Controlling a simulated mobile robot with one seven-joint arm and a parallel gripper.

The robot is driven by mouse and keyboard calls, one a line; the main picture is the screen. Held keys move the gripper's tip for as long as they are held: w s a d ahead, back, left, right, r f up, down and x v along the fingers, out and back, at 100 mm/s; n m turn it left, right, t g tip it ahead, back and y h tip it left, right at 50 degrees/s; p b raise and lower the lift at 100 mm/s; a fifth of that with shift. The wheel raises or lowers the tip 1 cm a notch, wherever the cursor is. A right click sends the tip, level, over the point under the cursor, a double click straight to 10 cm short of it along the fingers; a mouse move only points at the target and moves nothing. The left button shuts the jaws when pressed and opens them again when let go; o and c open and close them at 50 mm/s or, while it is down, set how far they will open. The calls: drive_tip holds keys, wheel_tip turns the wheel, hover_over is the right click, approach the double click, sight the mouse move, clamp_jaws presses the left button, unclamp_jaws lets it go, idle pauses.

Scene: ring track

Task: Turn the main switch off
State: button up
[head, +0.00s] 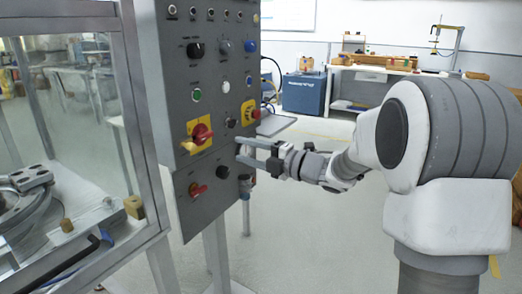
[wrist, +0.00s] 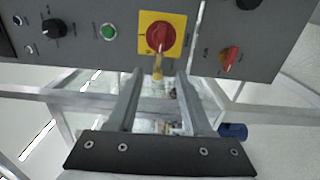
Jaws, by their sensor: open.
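The main switch is a red rotary knob on a yellow square plate (head: 200,134), low on the grey control panel. It also shows at the top middle of the wrist view (wrist: 160,36), where its handle points down toward my gripper. My gripper (head: 242,151) is open and empty. In the head view its fingers point left toward the panel, to the right of the knob and slightly lower. In the wrist view the two fingers (wrist: 156,76) lie below the yellow plate, with the handle's tip in line with the gap between them. I see no contact.
A red handle switch (head: 198,190) sits below, with a black knob (head: 222,172) beside it. A green button (head: 197,95) is above. Another red knob on yellow (head: 250,112) is at right. A glass-walled machine (head: 75,130) stands close at left. Open floor lies at right.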

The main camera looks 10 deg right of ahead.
drive_tip(key=shift+p+v, duration=0.3)
drive_tip(key=shift+v, duration=2)
drive_tip(key=d+r+m+t+h, duration=0.5)
drive_tip(key=m+h, duration=0.4)
drive_tip(key=s+d+m+g+h, duration=0.2)
drive_tip(key=s+d+m+h, duration=0.4)
drive_tip(key=s+m, duration=0.3)
drive_tip(key=s+a+f+m+g, duration=0.2)
drive_tip(key=s+f+m+g, duration=0.25)
drive_tip(key=s, duration=0.65)
drive_tip(key=s+a+f+m+g, duration=0.35)
drive_tip(key=s+f+m, duration=0.25)
drive_tip(key=s, duration=0.6)
wheel_tip(320, 180, up, 25)
drive_tip(key=d+p, duration=0.1)
drive_tip(key=p, duration=2.4)
drive_tip(key=shift+w+f+y, duration=0.15)
drive_tip(key=shift+w+y, duration=0.15)
drive_tip(key=shift+y, duration=0.1)
